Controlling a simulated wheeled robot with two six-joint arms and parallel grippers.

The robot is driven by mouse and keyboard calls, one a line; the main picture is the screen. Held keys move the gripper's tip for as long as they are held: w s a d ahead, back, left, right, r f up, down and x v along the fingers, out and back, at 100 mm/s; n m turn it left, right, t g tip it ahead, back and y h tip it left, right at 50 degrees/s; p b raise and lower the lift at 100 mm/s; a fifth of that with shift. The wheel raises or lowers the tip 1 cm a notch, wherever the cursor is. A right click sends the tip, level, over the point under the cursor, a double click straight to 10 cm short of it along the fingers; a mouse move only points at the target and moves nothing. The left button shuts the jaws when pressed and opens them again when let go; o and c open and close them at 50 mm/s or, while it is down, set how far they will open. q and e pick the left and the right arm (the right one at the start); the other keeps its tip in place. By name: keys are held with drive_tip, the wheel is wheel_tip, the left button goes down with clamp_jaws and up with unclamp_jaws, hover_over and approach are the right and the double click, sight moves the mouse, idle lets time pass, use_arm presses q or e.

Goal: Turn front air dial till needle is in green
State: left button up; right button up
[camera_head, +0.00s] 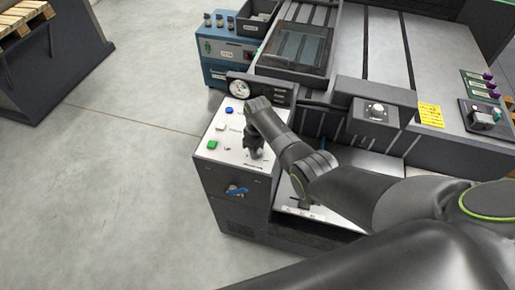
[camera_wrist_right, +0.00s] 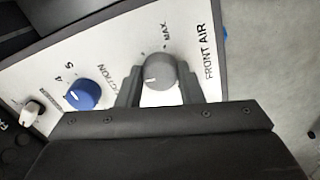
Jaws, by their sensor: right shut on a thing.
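The front air dial (camera_wrist_right: 160,72) is a round grey knob with a white pointer mark, next to the printed words FRONT AIR and MAX in the right wrist view. My right gripper (camera_wrist_right: 160,88) is shut on it, one finger on each side. In the head view my right gripper (camera_head: 254,150) reaches down to the white panel (camera_head: 232,148), and it hides the dial there. A round white-faced gauge (camera_head: 238,88) stands at the panel's back edge; its needle and green zone are too small to read. My left gripper is not in view.
A blue knob (camera_wrist_right: 84,94) and a white switch (camera_wrist_right: 33,113) sit beside the dial. The panel also bears a green button (camera_head: 212,145). A blue handle (camera_head: 237,191) is on the cabinet front. Open floor (camera_head: 110,190) lies to the left.

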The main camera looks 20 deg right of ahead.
drive_tip(key=shift+m, duration=1.5)
drive_tip(key=o, duration=1)
drive_tip(key=shift+c, duration=0.2)
drive_tip(key=shift+r, duration=0.15)
